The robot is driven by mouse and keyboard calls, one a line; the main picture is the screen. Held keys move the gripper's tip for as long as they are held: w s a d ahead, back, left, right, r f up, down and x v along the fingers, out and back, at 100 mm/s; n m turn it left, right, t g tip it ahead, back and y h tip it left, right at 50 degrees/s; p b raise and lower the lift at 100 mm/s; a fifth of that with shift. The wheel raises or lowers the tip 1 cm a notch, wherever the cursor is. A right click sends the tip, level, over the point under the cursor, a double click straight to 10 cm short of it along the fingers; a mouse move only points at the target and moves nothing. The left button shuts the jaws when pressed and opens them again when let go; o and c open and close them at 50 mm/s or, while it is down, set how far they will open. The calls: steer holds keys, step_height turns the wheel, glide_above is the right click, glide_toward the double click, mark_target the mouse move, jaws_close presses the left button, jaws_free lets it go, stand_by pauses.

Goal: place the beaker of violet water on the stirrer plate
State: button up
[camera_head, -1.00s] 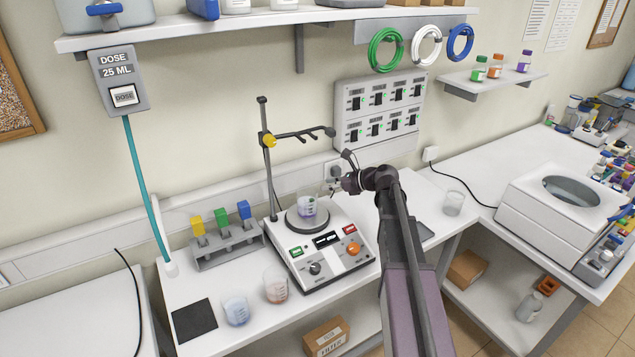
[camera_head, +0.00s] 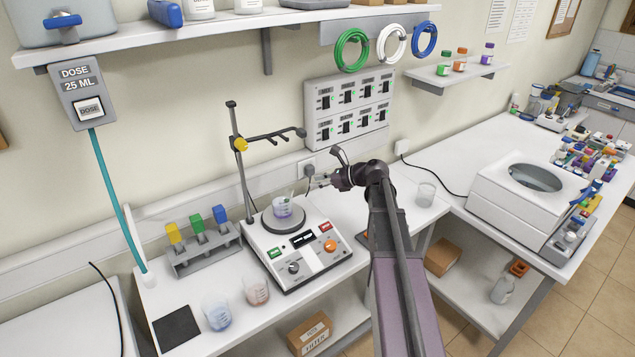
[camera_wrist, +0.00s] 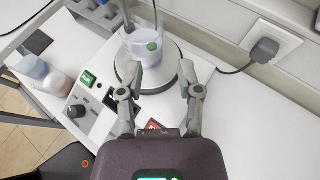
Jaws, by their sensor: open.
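The beaker of violet water (camera_head: 283,209) stands upright on the round stirrer plate (camera_head: 270,223), with a thin stick-like thing showing at its rim. In the wrist view the beaker (camera_wrist: 138,42) sits on the dark disc (camera_wrist: 160,84), beyond my fingertips, with a small green spot on or in it. My gripper (camera_head: 317,181) is to the right of the beaker in the head view, apart from it. In the wrist view my gripper (camera_wrist: 157,88) is open, its two fingers spread with nothing between them.
A clamp stand (camera_head: 238,165) rises behind the stirrer. A blue-liquid beaker (camera_head: 217,315) and a pinkish one (camera_head: 256,291) stand front left. A clear beaker (camera_head: 426,195) stands right. A rack (camera_head: 205,252) with coloured blocks is left. A wall plug (camera_wrist: 265,50) is nearby.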

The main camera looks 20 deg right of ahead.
steer(key=s+a+f+n+g+h, duration=0.2)
steer(key=s+a+f+n+h, duration=0.1)
steer(key=s+n, duration=0.5)
steer(key=s+a+f+n+g+h, duration=0.3)
steer(key=s+f+n+h, duration=0.1)
steer(key=s+n, duration=0.4)
steer(key=s+a+f+n+g+h, duration=0.2)
steer(key=s+a+f+n+h, duration=0.1)
steer(key=s+n, duration=0.5)
steer(key=shift+s+a+f+n+g+h, duration=0.3)
steer(key=shift+f+n+g+h, duration=0.1)
steer(key=shift+f+n, duration=0.25)
steer(key=shift+w+f, duration=0.1)
steer(key=shift+f, duration=0.1)
stand_by(0.6)
